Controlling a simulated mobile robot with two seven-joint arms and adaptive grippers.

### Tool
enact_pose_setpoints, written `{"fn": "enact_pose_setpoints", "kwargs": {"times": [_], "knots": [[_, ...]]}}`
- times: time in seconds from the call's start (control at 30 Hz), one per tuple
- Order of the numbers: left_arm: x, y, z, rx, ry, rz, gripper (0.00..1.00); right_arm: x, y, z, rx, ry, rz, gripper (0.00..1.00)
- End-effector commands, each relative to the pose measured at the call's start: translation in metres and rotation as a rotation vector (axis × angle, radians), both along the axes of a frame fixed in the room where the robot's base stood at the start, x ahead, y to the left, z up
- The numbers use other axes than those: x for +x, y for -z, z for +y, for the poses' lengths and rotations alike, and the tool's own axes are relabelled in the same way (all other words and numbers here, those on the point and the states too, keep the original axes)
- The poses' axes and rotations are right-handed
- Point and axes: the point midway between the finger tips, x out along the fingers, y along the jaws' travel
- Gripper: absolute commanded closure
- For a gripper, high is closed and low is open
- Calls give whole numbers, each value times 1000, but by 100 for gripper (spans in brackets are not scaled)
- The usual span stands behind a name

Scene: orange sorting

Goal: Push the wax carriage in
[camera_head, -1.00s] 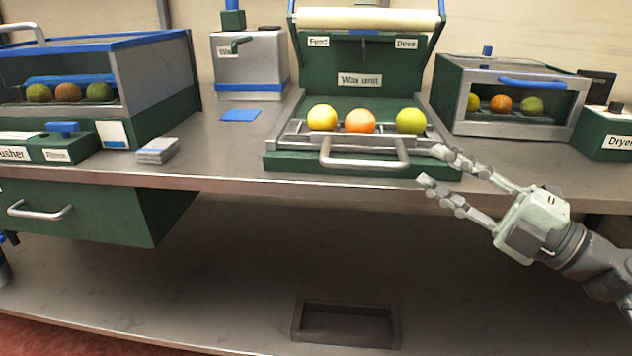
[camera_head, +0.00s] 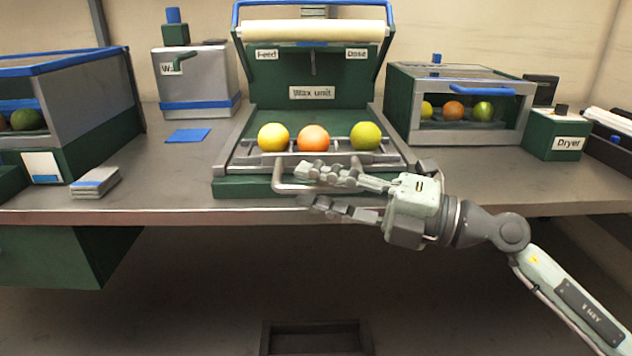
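The wax unit (camera_head: 316,93) is a green frame with a white roller on top, standing on the bench. Its wax carriage (camera_head: 240,163) is a metal rack in front, carrying a yellow, an orange and a yellow-green fruit in a row. The carriage has a silver bar handle (camera_head: 279,181) at its front edge. My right gripper (camera_head: 306,187) reaches in from the right, its fingers apart, one above the other, at the handle bar. The fingers hide part of the handle, and I cannot tell whether they touch it. My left gripper is not in view.
The dryer (camera_head: 455,104) with fruit inside stands to the right. A wax tank (camera_head: 197,82) and a blue card (camera_head: 188,136) are at the left. A glass-sided washer box (camera_head: 82,100) is at the far left. The bench's front edge (camera_head: 170,215) runs below the handle.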

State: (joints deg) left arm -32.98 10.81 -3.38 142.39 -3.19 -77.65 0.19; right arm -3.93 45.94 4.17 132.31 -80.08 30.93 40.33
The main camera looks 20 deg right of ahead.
Motion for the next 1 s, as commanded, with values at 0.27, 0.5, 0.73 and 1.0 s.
{"fn": "enact_pose_setpoints", "kwargs": {"times": [0.27,0.5,0.73,1.0], "knots": [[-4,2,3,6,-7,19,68,2,0,2,0,1,-1,67],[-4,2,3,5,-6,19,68,2,0,2,0,1,-1,87],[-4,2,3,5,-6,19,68,2,0,2,0,1,-1,100],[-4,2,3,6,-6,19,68,3,0,2,0,1,0,100]]}}
